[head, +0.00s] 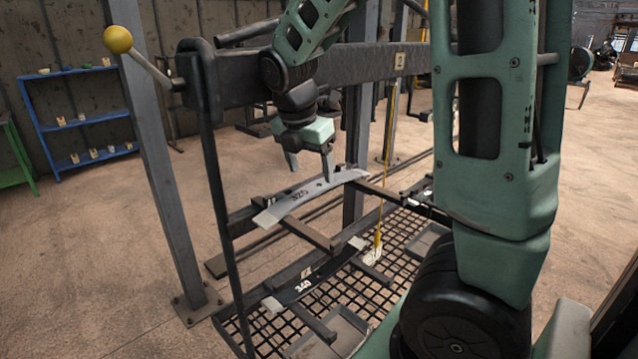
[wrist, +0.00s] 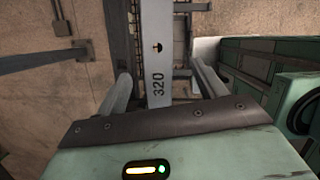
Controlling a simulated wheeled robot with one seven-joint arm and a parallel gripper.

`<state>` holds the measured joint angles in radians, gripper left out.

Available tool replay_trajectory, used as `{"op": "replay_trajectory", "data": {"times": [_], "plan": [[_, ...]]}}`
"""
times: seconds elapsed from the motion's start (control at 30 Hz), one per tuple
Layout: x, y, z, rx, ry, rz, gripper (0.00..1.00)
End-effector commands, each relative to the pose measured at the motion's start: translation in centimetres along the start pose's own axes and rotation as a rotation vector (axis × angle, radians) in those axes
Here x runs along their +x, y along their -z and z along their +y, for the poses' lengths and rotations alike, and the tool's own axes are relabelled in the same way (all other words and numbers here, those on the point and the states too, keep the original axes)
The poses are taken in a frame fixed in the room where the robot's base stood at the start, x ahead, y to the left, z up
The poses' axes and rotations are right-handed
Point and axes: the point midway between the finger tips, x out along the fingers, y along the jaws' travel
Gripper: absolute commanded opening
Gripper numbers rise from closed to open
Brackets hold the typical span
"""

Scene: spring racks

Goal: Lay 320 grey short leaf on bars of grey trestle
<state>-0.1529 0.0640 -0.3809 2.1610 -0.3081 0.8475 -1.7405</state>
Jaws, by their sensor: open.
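The grey short leaf (head: 318,190), a slightly arched strip with pale ends, lies across two dark bars (head: 308,232) of the trestle in the head view. Its black number reads 320 in the wrist view (wrist: 158,65). My gripper (head: 309,170) is just above the middle of the leaf, fingers pointing down and spread. In the wrist view the open fingers (wrist: 163,78) stand on either side of the leaf, with gaps between them and its edges.
A darker leaf marked 340 (head: 312,280) lies lower down, on bars over a mesh deck (head: 395,235). A thick dark beam (head: 350,65) and a grey post (head: 160,165) stand close to my arm. A blue shelf (head: 80,120) is at the back left.

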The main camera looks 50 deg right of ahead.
Motion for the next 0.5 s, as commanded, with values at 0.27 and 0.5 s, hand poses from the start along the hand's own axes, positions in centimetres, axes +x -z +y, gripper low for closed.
{"op": "replay_trajectory", "data": {"times": [0.27,0.5], "plan": [[1.1,-1.7,-0.1,0.000,0.005,0.001,0.70],[4.7,-1.6,-0.1,0.002,0.003,0.001,0.70]]}}
